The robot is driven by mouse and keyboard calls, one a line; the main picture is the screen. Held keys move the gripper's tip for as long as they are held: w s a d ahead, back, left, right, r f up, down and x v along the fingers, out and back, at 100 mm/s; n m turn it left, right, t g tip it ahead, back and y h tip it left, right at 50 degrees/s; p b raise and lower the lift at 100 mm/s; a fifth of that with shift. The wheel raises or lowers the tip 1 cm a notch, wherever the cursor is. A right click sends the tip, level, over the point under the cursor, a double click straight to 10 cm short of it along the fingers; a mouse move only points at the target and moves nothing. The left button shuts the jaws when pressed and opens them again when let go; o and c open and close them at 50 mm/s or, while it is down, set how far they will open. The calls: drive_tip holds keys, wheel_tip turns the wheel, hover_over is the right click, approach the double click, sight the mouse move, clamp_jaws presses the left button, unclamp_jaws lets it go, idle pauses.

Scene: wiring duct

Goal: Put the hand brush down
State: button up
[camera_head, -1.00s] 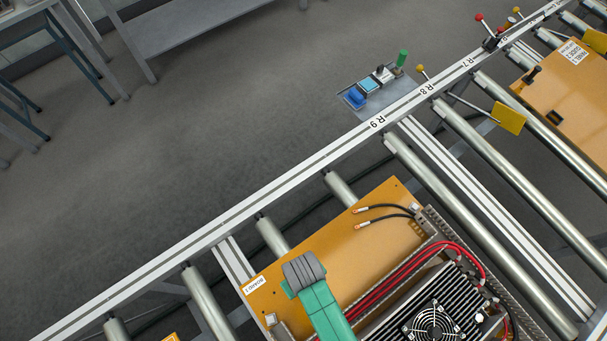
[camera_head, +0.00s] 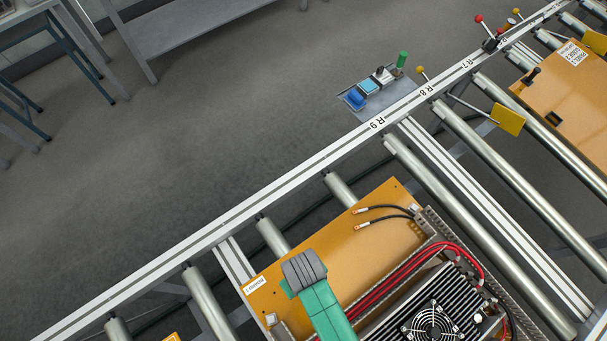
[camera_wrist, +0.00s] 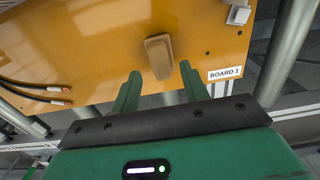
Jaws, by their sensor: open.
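A tan wooden-looking block, which I take to be the hand brush (camera_wrist: 158,52), rests on the orange board in the wrist view. Its bristles cannot be made out. My gripper (camera_wrist: 160,72) is open, with one green finger on each side of the near end of the brush and visible gaps between. In the head view my green and grey gripper (camera_head: 308,275) is over the left part of the orange board (camera_head: 350,245), and the brush is hidden there.
A label reading BOARD 1 (camera_wrist: 225,74) is right of the brush. Two black cables (camera_head: 385,215) with copper lugs, red wires (camera_head: 400,272) and a finned fan unit (camera_head: 430,320) occupy the board's right side. Rollers (camera_head: 205,300) and a white rail (camera_head: 215,220) border it.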

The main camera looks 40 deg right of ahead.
wheel_tip(320, 180, up, 8)
drive_tip(key=p, duration=0.1)
drive_tip(key=shift+r, duration=0.15)
drive_tip(key=shift+w, duration=0.1)
drive_tip(key=w+r+t+h, duration=0.1)
drive_tip(key=w+r+t, duration=0.5)
drive_tip(key=w+r, duration=0.85)
drive_tip(key=w+a+r+t, duration=0.1)
drive_tip(key=w+r+t, duration=0.3)
drive_tip(key=r, duration=0.5)
drive_tip(key=w+a+r+t, duration=0.2)
drive_tip(key=w+r+t, duration=0.15)
drive_tip(key=r, duration=0.55)
wheel_tip(320, 180, up, 19)
drive_tip(key=a+n+t, duration=0.1)
drive_tip(key=a+t, duration=0.2)
drive_tip(key=t, duration=0.2)
drive_tip(key=s+a+r+t, duration=0.1)
drive_tip(key=s+r+t, duration=0.2)
drive_tip(key=r, duration=0.5)
drive_tip(key=s+a+r+t+y, duration=0.1)
drive_tip(key=s+r+t, duration=0.2)
drive_tip(key=s+r, duration=0.2)
wheel_tip(320, 180, up, 3)
drive_tip(key=shift+a+r, duration=0.2)
drive_tip(key=shift+a, duration=0.1)
drive_tip(key=shift+t, duration=0.25)
